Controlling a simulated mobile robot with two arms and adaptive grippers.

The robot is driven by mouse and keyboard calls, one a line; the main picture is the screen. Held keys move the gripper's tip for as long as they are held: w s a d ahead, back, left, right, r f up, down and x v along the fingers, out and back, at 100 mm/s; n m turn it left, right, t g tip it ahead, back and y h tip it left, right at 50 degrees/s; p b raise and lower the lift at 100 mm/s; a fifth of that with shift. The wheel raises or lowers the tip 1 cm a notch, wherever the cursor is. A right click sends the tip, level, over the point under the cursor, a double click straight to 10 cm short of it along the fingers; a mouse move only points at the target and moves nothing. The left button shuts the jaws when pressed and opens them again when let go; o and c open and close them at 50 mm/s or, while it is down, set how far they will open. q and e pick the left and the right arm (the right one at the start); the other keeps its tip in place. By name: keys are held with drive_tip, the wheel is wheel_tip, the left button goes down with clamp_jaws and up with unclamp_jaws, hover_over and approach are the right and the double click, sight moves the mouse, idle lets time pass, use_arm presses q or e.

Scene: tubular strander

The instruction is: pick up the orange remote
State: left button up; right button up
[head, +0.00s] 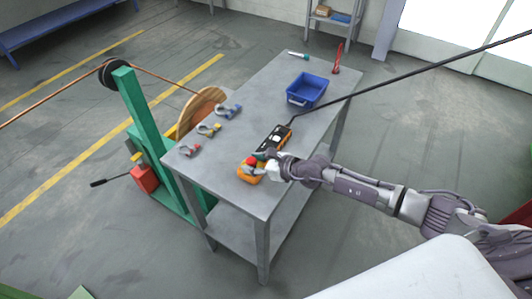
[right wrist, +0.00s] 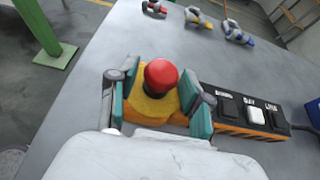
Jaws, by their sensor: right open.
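The orange remote (head: 275,138) lies on the grey metal table (head: 235,189), with a black button panel, an orange body and a yellow end bearing a red mushroom button. It also shows in the right wrist view (right wrist: 240,117), where the red button (right wrist: 161,75) stands upright. My right gripper (head: 262,163) is over the yellow end, and its open teal-padded fingers (right wrist: 158,106) stand on either side of that end. Whether the pads touch the remote cannot be told. Part of the remote is hidden behind the gripper in the head view. My left gripper is not in view.
A black cable (head: 410,70) runs from the remote's far end to the upper right. Red, yellow and blue shackles (head: 208,130) lie along the table's left side. A blue bin (head: 307,90) stands farther back. A green machine frame (head: 140,110) stands left of the table.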

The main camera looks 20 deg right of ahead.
drive_tip(key=shift+s, duration=0.1)
clamp_jaws()
drive_tip(key=shift+r, duration=0.15)
